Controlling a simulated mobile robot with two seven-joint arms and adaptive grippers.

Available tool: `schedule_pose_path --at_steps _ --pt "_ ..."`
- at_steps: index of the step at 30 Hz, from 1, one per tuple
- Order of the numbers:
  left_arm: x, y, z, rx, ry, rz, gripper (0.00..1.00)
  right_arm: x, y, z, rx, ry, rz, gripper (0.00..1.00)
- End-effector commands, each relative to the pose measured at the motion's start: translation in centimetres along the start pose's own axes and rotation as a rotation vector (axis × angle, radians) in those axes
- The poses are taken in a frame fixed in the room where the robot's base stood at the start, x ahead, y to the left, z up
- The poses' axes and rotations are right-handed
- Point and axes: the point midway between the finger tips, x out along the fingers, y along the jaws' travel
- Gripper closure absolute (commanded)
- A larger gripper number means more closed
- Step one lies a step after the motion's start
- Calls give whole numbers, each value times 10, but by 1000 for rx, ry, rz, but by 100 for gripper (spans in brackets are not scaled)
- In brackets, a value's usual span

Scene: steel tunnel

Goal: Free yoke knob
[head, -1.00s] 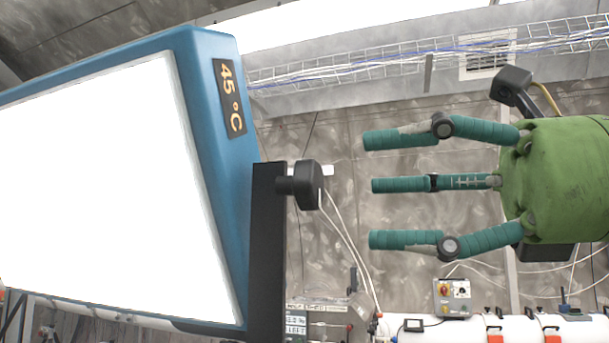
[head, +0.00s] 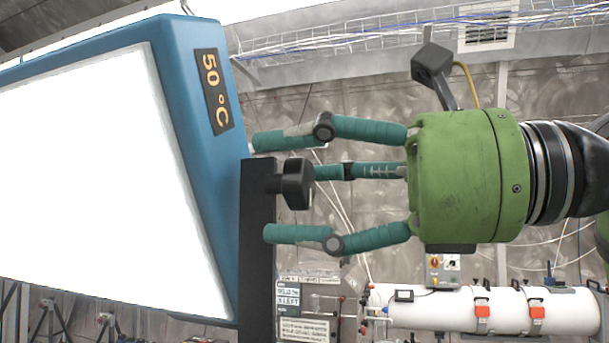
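The yoke knob (head: 297,184) is a black knob on a short stem at the right side of the black upright yoke arm (head: 257,250). The yoke stands at the right edge of a blue lamp panel (head: 195,110) with a bright white face and a label reading 50 °C. My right gripper (head: 268,188), green with three teal fingers, comes in from the right. Its fingers are spread open, with one above the knob, one below it, and the middle one behind or beside it. I cannot tell whether any finger touches the knob. My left gripper is not in view.
A white horizontal cylinder (head: 400,315) with orange clasps lies at the lower right. A small sign (head: 288,297) and fittings stand below the knob. A wire cable tray (head: 350,42) runs along the wall above. White cables hang behind my fingers.

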Motion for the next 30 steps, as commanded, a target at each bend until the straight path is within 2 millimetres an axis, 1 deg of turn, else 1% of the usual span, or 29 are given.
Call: schedule_pose_path --at_steps 1,2,3,11,17,23,30 --pt "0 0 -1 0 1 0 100 0 0 0 0 0 0 67" --pt "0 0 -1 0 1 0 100 0 0 0 0 0 0 79" --pt "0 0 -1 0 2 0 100 0 0 0 0 0 0 95" --pt "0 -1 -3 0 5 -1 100 0 0 0 -5 -1 0 96" --pt "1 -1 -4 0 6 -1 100 0 0 0 -53 0 -1 96" --pt "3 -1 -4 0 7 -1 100 -1 -1 0 -178 -1 -3 96" --pt "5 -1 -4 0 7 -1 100 -1 -1 1 -394 -1 -4 96"
